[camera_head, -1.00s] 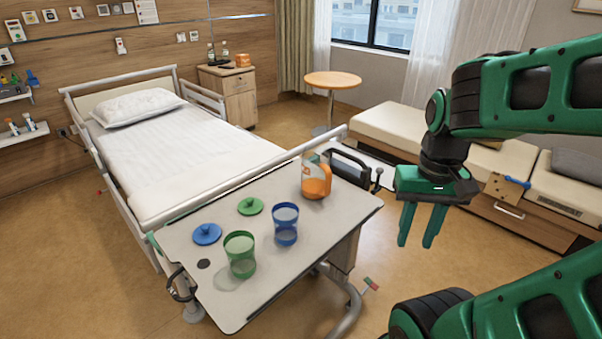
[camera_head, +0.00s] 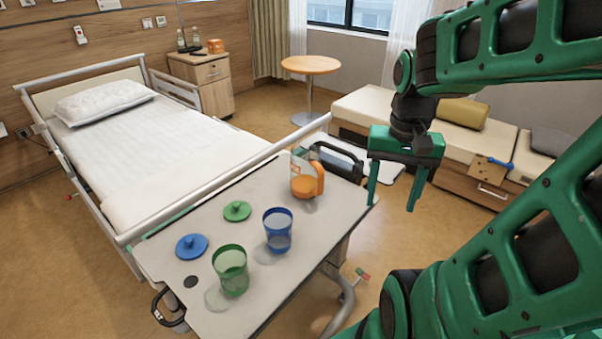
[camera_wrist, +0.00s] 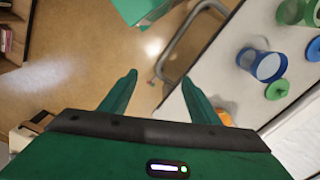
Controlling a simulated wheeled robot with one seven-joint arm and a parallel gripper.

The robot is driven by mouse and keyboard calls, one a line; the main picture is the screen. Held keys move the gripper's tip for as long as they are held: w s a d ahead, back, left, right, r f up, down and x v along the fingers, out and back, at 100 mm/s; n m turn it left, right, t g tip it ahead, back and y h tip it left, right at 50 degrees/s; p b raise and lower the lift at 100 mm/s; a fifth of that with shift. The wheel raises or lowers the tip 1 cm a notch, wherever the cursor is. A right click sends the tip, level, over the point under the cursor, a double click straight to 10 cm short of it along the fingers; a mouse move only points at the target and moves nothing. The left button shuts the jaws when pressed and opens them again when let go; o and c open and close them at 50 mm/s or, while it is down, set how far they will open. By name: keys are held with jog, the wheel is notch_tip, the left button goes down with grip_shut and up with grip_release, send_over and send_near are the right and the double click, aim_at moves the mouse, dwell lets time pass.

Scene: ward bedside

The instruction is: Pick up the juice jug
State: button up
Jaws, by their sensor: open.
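The juice jug (camera_head: 305,181) is clear with orange juice and an orange handle. It stands upright on the far right part of the overbed table (camera_head: 240,300). My gripper (camera_head: 394,203) is open and empty, fingers pointing down, to the right of the jug and apart from it, by the table's right edge. In the wrist view my open gripper (camera_wrist: 160,80) has floor between its fingers. An orange patch, likely the jug (camera_wrist: 224,116), shows partly hidden behind the right finger.
On the table stand a blue cup (camera_head: 278,230) and a green cup (camera_head: 230,270), with a blue lid (camera_head: 191,246) and a green lid (camera_head: 237,210). A bed (camera_head: 150,150) lies behind the table. A black-handled item (camera_head: 338,163) is just behind the jug.

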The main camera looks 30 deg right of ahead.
aim_at(317, 164)
jog(key=w+a+m, duration=0.1)
jog(key=w+m, duration=0.1)
jog(key=w, duration=0.5)
jog(key=w+a+m, duration=0.1)
jog(key=w+m, duration=0.2)
jog(key=w, duration=0.4)
jog(key=w+a+m, duration=0.2)
jog(key=w+m, duration=0.1)
jog(key=w, duration=0.4)
jog(key=shift+w+f, duration=0.25)
jog(key=shift+w+a+f+m, duration=0.15)
jog(key=shift+w+a+m, duration=0.1)
jog(key=shift+w+m, duration=0.25)
jog(key=shift+s+d+f, duration=0.1)
jog(key=shift+f, duration=5.3)
jog(key=shift+c, duration=0.3)
jog(key=c, duration=1.3)
jog(key=shift+r, duration=0.2)
